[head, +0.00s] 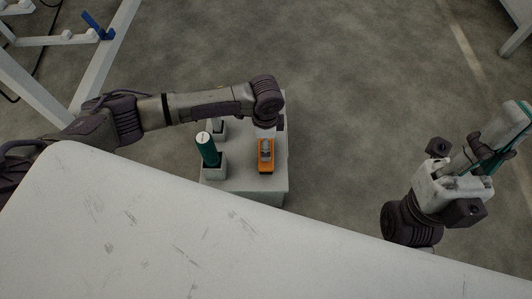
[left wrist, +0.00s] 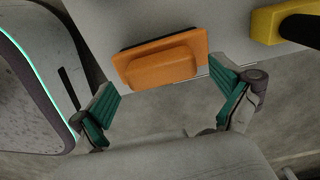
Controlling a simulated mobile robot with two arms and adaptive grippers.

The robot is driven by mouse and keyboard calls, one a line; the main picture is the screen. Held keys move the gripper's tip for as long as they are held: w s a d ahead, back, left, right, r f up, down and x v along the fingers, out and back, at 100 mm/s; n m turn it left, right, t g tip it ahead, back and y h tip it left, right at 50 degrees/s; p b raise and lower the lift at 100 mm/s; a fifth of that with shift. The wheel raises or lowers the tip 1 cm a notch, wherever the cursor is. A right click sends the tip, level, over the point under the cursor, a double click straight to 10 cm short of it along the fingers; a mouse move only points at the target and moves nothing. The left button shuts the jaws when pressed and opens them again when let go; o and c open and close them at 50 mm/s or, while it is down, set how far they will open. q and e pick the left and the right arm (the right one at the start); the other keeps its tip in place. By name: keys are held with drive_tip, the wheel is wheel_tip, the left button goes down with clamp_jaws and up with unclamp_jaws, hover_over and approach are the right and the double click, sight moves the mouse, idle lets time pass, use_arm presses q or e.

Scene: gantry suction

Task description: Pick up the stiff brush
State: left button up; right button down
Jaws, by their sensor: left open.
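An orange block-like object (head: 265,158), which I take for the stiff brush, lies on a small pale stand (head: 235,183) in the head view. It has a grey part on top there. In the left wrist view the orange object (left wrist: 163,62) shows a flat plate with a raised block and a dark edge. My left gripper (left wrist: 164,79) is open, with its teal fingers apart on either side of the block in the picture, and holds nothing. In the head view its fingers are hard to make out below the wrist. My right gripper (head: 487,150) is far right, its jaw opening unclear.
A teal cylinder (head: 208,150) stands in a grey holder left of the orange object. A smaller holder (head: 218,128) is behind it. A yellow object (left wrist: 283,24) with a black part shows in the left wrist view. A white worktop (head: 150,235) fills the foreground.

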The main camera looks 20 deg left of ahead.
use_arm(q)
wheel_tip(320, 180, down, 2)
drive_tip(key=shift+r, duration=0.1)
drive_tip(key=c, duration=1)
